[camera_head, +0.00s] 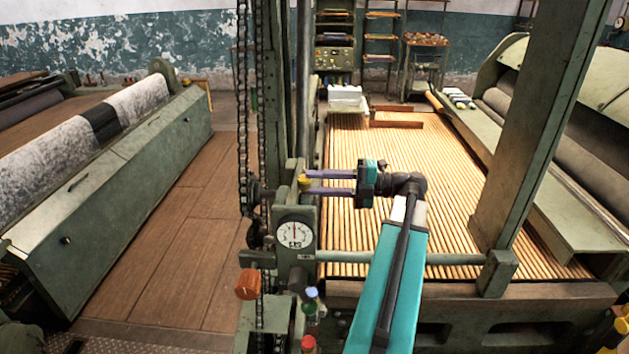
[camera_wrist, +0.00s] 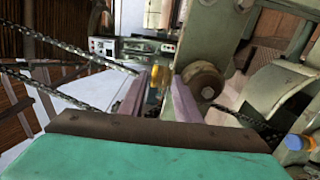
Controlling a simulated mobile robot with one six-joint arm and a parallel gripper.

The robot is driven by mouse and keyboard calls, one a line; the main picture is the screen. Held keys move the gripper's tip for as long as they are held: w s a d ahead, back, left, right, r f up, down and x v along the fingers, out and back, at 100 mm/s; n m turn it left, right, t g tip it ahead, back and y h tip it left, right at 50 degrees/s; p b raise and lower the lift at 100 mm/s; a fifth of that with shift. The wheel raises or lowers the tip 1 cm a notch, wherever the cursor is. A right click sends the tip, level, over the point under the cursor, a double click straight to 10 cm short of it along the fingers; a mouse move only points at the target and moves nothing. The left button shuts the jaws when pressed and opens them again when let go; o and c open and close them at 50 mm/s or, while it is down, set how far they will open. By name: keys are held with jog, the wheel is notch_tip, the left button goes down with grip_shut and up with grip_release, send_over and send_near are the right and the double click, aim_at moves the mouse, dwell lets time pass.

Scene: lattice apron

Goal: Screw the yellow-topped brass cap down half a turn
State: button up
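The yellow-topped cap (camera_head: 304,182) sits on the green machine post, just above the round dial. My gripper (camera_head: 309,183) reaches it from the right, with its two purple fingers spread apart and level. The fingertips are at the cap, one on the far side and one on the near side. My gripper is open; I see no clear contact. The brass part of the cap is hard to make out.
The dial (camera_head: 295,233) is just below the fingers. A hanging chain (camera_head: 243,110) runs left of the post. An orange knob (camera_head: 248,284) and a red-topped item (camera_head: 308,343) are lower down. A brass-coloured round wheel (camera_wrist: 203,79) stands beside the right finger. The slatted bed (camera_head: 440,170) lies behind.

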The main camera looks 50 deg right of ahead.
jog(key=shift+w+a, duration=0.3)
jog(key=shift+w, duration=0.05)
grip_shut()
